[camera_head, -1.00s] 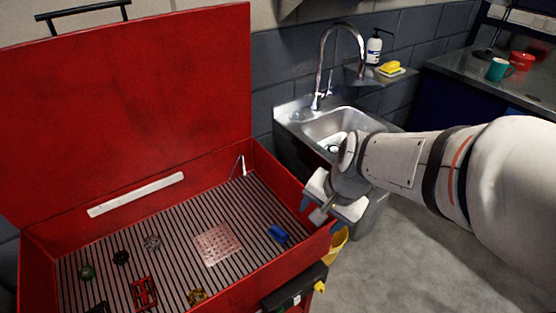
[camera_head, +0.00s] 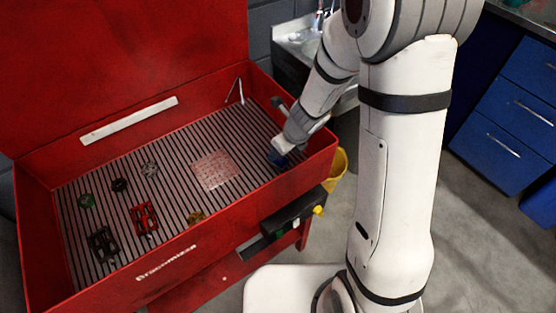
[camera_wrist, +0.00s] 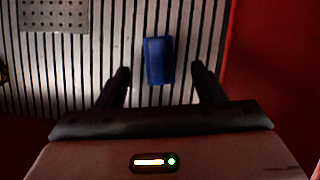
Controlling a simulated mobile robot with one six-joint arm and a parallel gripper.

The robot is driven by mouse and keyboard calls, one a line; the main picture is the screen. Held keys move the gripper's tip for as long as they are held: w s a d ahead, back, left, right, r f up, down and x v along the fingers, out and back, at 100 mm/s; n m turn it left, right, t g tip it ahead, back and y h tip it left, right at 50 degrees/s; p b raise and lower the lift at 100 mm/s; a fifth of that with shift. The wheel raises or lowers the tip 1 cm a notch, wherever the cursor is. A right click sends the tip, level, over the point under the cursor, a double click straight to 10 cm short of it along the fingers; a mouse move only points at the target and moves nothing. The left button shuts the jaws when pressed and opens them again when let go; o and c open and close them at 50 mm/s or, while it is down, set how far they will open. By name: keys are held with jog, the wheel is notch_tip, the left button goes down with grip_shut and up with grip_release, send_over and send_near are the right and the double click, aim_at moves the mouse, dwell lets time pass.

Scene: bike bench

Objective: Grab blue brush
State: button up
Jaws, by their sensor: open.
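The blue brush (camera_wrist: 158,60) lies on the slatted floor of the red wash basin, near its right wall. In the head view only a bit of the brush (camera_head: 277,159) shows beside my gripper (camera_head: 285,150), which hides the rest. In the wrist view my gripper (camera_wrist: 161,82) is open, with one finger on each side of the brush's near end. The brush is between the lines of the fingers and mostly ahead of the tips. I cannot tell whether the fingers touch the slats.
The red basin's wall (camera_wrist: 270,70) stands close on the right. A perforated plate (camera_head: 216,170) lies left of the brush. Several small parts, including a red pedal (camera_head: 145,218) and a black pedal (camera_head: 102,244), lie further left. A yellow bucket (camera_head: 338,165) stands outside the basin.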

jog(key=b+x, duration=0.2)
jog(key=x, duration=0.2)
jog(key=shift+a+f, duration=0.2)
jog(key=shift+f, duration=0.1)
jog(key=shift+r, duration=0.1)
jog(key=shift+c, duration=0.3)
jog(key=c, duration=1)
